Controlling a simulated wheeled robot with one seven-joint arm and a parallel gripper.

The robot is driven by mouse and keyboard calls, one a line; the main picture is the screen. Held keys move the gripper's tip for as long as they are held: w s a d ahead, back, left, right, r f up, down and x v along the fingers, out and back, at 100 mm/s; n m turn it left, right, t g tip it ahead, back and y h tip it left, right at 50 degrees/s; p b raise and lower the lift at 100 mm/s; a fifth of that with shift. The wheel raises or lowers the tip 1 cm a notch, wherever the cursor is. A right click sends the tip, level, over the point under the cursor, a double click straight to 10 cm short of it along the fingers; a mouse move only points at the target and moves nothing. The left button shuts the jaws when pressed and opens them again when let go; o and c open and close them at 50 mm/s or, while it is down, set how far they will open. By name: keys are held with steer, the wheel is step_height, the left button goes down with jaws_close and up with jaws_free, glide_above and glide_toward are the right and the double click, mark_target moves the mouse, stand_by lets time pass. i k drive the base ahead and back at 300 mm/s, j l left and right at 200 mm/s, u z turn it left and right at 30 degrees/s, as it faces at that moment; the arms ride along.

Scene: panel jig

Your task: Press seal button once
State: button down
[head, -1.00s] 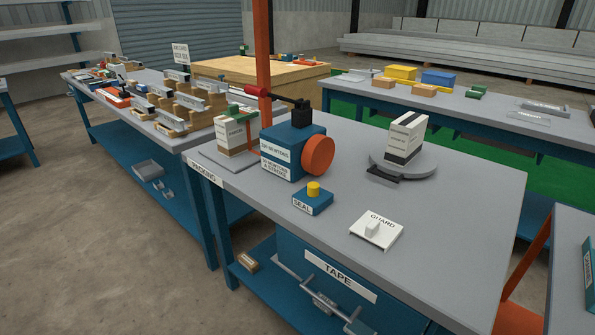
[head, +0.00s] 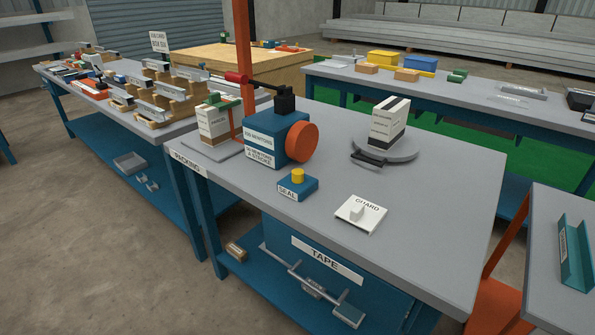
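The seal button is a yellow cylinder (head: 298,176) standing on a small blue box labelled SEAL (head: 291,190). It sits near the front edge of the grey packing table (head: 440,190), in front of a blue machine (head: 268,142) with an orange wheel (head: 302,142). The button looks raised above its box. A white plate labelled GUARD (head: 361,212) with a small knob lies flat to the right of the button, apart from it. My gripper is not in the head view.
A round grey turntable (head: 398,152) holds a white carton with dark bands (head: 389,121). Another white carton (head: 213,122) stands left of the machine. An orange post (head: 243,60) rises behind the machine. A TAPE drawer (head: 327,260) is under the tabletop. The tabletop's right side is clear.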

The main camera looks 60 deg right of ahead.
mark_target(298, 174)
steer(key=i+l, duration=0.15)
steer(key=i, duration=0.25)
steer(key=i+l, duration=0.15)
steer(key=i, duration=0.2)
steer(key=i+l, duration=0.15)
steer(key=i, duration=0.25)
steer(key=z, duration=2.15)
